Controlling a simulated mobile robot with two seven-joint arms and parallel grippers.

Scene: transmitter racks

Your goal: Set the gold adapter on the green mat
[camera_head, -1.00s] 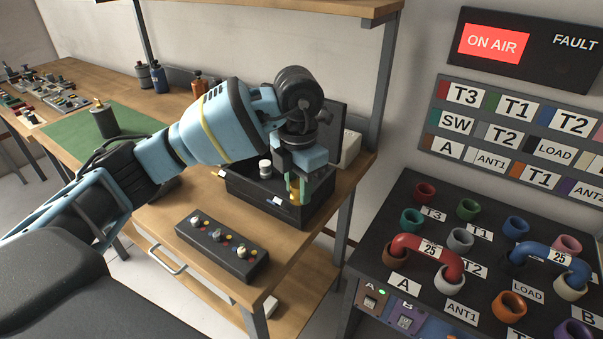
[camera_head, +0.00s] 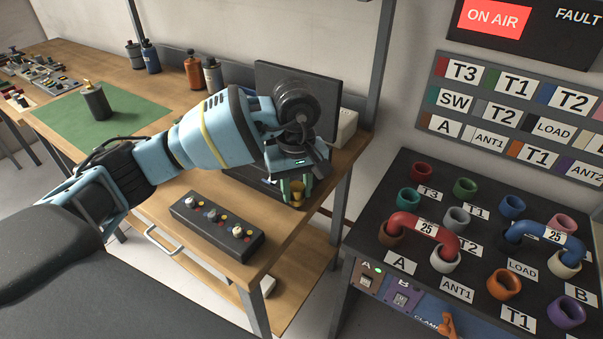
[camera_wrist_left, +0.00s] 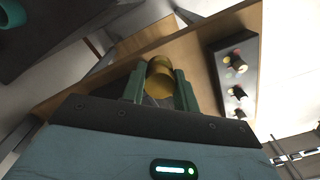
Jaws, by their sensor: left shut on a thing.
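My left gripper (camera_head: 297,188) is shut on the gold adapter (camera_head: 298,196), a small gold cylinder, near the front right of the black case on the workbench. In the left wrist view the gold adapter (camera_wrist_left: 160,78) shows between the two green fingers of my left gripper (camera_wrist_left: 160,84). Whether it is clear of the case floor is hard to tell. The green mat (camera_head: 62,125) lies flat on the bench at the left, well away from the gripper. My right gripper is not in view.
A dark cylinder with a gold top (camera_head: 95,101) stands on the mat. A black knob box (camera_head: 216,228) lies at the bench front. Several bottles (camera_head: 194,70) stand behind. The black case's raised lid (camera_head: 322,95) is behind my wrist. A patch panel (camera_head: 470,230) stands at right.

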